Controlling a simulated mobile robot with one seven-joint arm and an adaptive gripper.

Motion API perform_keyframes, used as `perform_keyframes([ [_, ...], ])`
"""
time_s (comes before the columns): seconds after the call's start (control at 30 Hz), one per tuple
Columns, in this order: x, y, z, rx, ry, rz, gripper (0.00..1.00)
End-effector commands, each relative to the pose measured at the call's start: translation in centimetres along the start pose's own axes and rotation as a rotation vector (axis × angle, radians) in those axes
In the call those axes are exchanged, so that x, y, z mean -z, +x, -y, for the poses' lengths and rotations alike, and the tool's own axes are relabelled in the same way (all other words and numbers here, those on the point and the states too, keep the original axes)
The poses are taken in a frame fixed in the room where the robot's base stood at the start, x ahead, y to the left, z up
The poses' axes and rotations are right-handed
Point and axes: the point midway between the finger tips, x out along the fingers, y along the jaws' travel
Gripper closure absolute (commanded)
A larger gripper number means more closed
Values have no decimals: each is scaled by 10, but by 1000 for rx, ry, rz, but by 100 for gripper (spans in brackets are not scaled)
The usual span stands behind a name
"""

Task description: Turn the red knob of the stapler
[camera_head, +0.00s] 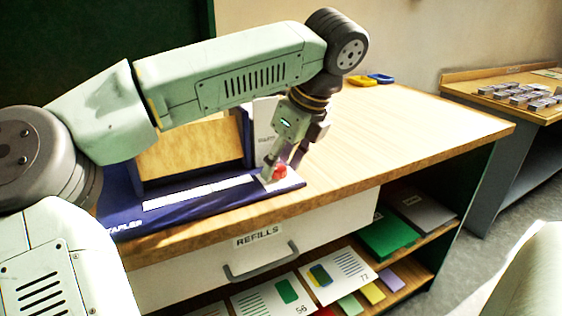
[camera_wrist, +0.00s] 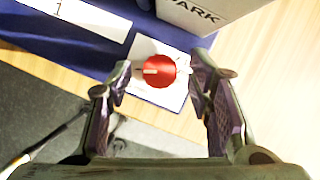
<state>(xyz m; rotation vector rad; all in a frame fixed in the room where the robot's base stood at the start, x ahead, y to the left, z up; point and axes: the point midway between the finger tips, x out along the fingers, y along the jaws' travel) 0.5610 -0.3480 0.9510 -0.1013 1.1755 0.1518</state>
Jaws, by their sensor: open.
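The red knob (camera_wrist: 157,72) shows in the wrist view as a round red disc with a pale pointer line, on a white plate (camera_wrist: 135,50) at the end of the stapler's blue base (camera_wrist: 85,60). In the head view the red knob (camera_head: 280,172) is small and partly covered by my gripper. My gripper (camera_head: 275,165) points down at the knob there. In the wrist view my gripper (camera_wrist: 158,78) is open, with one finger on each side of the knob. I cannot tell whether either finger touches it.
The stapler (camera_head: 120,205) stands along the wooden table's (camera_head: 400,130) front edge. Blue and yellow items (camera_head: 370,79) lie at the table's back. A drawer handle (camera_head: 262,265) marked REFILLS sits below. The table's right side is clear. Another table (camera_head: 510,85) holds several small metal pieces.

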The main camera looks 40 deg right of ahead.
Motion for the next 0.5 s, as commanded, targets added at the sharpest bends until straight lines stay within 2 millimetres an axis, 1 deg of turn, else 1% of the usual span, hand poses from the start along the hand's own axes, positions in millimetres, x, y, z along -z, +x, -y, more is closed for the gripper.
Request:
perform_keyframes([
  [0.1, 3, -12, 1, 2, 3, -1, 53],
  [0.17, 14, -15, 1, 2, 5, 0, 53],
  [0.4, 65, -36, 1, 2, 7, 0, 53],
  [0.5, 83, -44, 1, 2, 7, 0, 53],
])
